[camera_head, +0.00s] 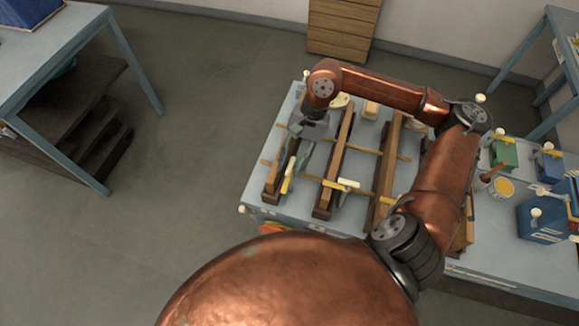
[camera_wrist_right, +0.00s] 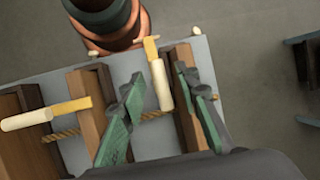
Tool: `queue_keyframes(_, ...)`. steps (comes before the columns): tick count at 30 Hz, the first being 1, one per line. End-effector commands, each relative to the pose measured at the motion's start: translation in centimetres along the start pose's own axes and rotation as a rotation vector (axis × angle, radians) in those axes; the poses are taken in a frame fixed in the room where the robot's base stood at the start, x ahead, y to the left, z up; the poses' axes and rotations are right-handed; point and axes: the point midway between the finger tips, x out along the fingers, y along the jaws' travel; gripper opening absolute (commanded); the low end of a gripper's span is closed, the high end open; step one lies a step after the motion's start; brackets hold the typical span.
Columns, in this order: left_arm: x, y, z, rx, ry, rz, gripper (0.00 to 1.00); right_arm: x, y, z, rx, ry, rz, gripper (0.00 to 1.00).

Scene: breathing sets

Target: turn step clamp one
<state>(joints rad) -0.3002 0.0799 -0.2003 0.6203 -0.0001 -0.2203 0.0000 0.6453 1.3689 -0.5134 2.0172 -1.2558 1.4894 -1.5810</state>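A step clamp with a yellow bar (camera_head: 286,185) and a cream handle sits at the near end of the leftmost wooden rail (camera_head: 272,180) in the head view. My right gripper (camera_head: 292,166) is above it, pointing down. In the right wrist view, the cream handle (camera_wrist_right: 162,88) lies between the two spread green fingers of my right gripper (camera_wrist_right: 158,76), with a gap on both sides. The yellow bar (camera_wrist_right: 150,48) extends beyond the fingertips. A second clamp (camera_head: 347,184) sits on the middle rail; its cream handle (camera_wrist_right: 25,121) shows at left. My left gripper is out of view.
The grey table (camera_head: 258,197) carries several wooden rails with a rope (camera_wrist_right: 66,136) across them. A green box (camera_head: 504,153), a yellow-topped can (camera_head: 502,188) and blue boxes (camera_head: 541,222) stand at the right. Another table (camera_head: 50,50) is at the left, with open floor between.

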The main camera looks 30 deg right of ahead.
Motion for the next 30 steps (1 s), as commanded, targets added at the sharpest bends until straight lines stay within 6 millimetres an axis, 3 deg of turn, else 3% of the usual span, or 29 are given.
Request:
queue_keyframes(6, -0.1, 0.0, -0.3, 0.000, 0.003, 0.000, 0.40, 1.5, 0.0, 0.1, 0.000, 0.000, 0.000, 0.30)
queue_keyframes(14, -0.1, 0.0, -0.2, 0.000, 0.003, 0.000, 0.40, 1.6, 0.0, 0.1, 0.001, 0.000, 0.000, 0.29)
queue_keyframes(26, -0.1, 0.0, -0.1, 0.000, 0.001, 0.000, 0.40, 1.6, 0.0, 0.1, 0.001, -0.001, -0.001, 0.01)
queue_keyframes(30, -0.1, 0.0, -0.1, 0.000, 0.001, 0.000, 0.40, 1.6, 0.0, 0.1, 0.001, 0.000, -0.001, 0.00)
